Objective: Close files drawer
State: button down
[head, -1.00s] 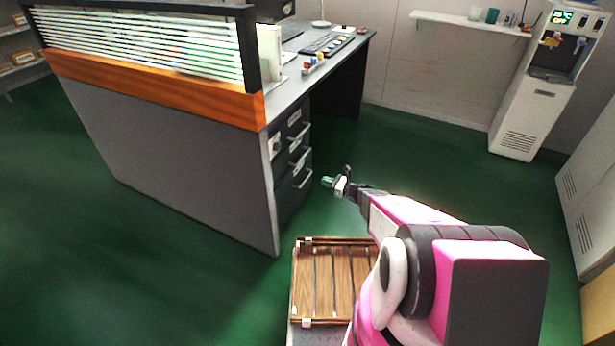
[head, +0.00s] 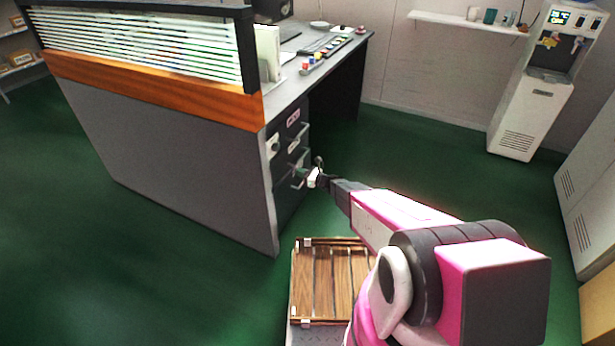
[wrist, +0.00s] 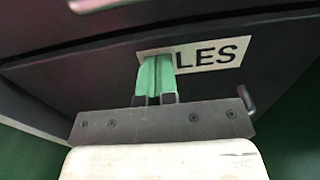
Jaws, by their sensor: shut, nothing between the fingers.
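The drawer unit (head: 288,150) under the desk has several dark drawers with pale handles and labels. In the wrist view the files drawer front (wrist: 105,62) fills the picture, and its white label (wrist: 212,56) reads "LES", the rest hidden behind my fingers. My gripper (wrist: 154,62) is shut and empty, its green fingertips over the left part of the label, at or very close to the drawer front. In the head view my gripper (head: 303,172) is at the lower drawers. A pale handle (wrist: 92,4) shows above the label. I cannot tell how far the drawer stands out.
The grey desk side panel (head: 180,165) stands left of the drawers. A wooden slatted tray (head: 330,282) lies below my arm. Green floor (head: 420,155) is open to the right, towards the water dispenser (head: 530,110).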

jog(key=shift+w+a, duration=0.15)
jog(key=shift+a, duration=0.2)
jog(key=shift+a, duration=0.1)
jog(key=shift+x, duration=1)
jog(key=shift+w, duration=0.15)
jog(key=v, duration=1.4)
jog(key=shift+s+d, duration=0.3)
jog(key=shift+s, duration=0.05)
